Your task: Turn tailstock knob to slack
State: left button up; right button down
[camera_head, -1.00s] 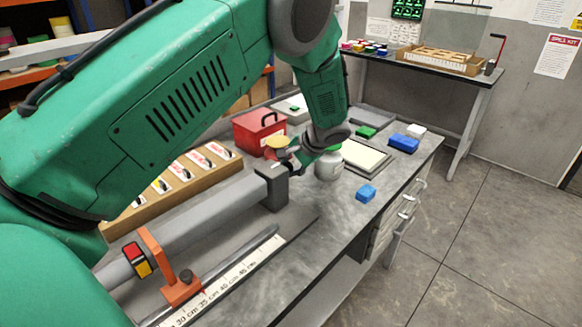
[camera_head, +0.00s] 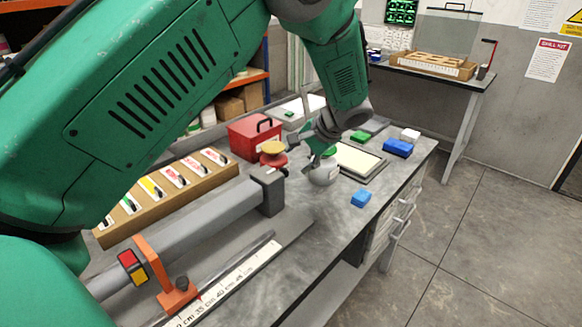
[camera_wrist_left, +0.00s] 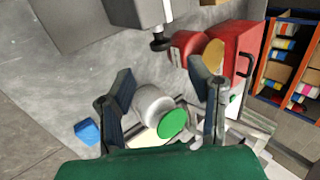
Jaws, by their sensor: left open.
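A grey beam (camera_head: 190,232) ends in a dark grey upright block (camera_head: 267,193), which I take for the tailstock. My right gripper is not in view.
A red box (camera_head: 252,138) and a red container with a yellow top (camera_head: 273,155) stand close to the gripper. An orange bracket (camera_head: 170,285) sits on the beam beside a ruler (camera_head: 225,290). Blue blocks (camera_head: 361,198) lie to the right.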

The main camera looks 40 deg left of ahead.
pick_arm(q)
jog(key=shift+v, duration=1.65)
jog(key=shift+d, duration=0.1)
